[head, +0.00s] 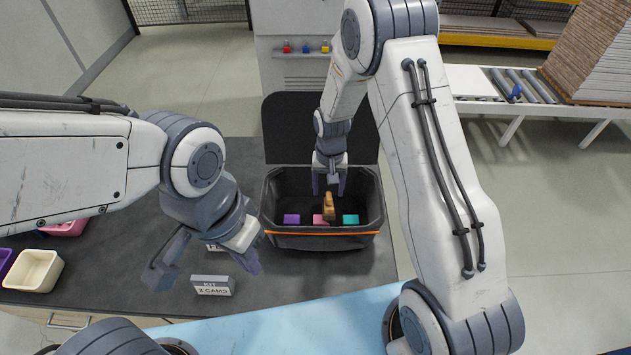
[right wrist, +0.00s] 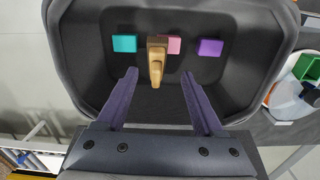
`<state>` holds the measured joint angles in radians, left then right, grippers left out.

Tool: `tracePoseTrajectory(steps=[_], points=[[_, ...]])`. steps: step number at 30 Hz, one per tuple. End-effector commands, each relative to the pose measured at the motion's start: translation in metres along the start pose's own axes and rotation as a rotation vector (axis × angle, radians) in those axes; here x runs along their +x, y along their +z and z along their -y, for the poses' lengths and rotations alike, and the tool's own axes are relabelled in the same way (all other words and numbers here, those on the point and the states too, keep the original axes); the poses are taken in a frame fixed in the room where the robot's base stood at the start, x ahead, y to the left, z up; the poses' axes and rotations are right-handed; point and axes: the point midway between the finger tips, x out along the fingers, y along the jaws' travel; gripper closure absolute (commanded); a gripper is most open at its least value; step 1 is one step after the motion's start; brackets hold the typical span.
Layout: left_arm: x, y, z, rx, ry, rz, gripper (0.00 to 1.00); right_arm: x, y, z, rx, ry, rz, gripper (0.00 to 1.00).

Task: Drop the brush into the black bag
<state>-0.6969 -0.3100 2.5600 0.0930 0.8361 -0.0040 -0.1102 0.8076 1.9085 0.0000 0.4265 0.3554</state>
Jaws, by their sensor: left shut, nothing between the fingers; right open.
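The brush (head: 329,207), a tan wooden piece, is inside the black bag (head: 270,215), which stands open on the dark table. In the right wrist view, the brush (right wrist: 155,62) overlaps a pink block; I cannot tell whether it touches the block or the bag's floor. My right gripper (head: 329,188) is open and empty over the bag's opening. Its two fingers (right wrist: 160,95) are spread apart, with the brush beyond them and clear of both. My left gripper (head: 207,270) is shut and empty, left of the bag above the table.
Purple (head: 291,219), pink (head: 318,219) and teal (head: 351,219) blocks lie in the bag. A small kit sign (head: 212,285) stands in front of it. A cream bin (head: 33,270) sits at the table's left. The bag's black lid (head: 285,130) stands up behind.

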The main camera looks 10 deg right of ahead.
Motion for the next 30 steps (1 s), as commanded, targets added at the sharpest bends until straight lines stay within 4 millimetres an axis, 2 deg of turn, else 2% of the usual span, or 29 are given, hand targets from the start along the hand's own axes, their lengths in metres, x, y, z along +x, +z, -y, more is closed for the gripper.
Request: tracePoseTrajectory(steps=[5,12,18,22,30], points=[[0.009,0.001,0.001,-0.001,0.0,0.0,1.0,-0.019,-0.002,0.001,0.0,-0.002,-0.006,0.31],[0.024,0.001,0.002,-0.004,0.0,0.0,1.0,-0.066,-0.002,0.001,0.0,-0.003,-0.008,0.31],[0.029,0.002,0.002,-0.005,0.0,0.0,1.0,-0.095,-0.001,0.001,0.0,-0.002,-0.004,0.31],[0.03,0.002,0.002,-0.005,0.0,0.0,1.0,-0.102,0.0,0.0,0.0,-0.001,-0.002,0.31],[0.03,0.002,0.002,-0.005,0.0,0.0,1.0,-0.103,0.0,0.0,0.0,0.0,0.0,0.31]])
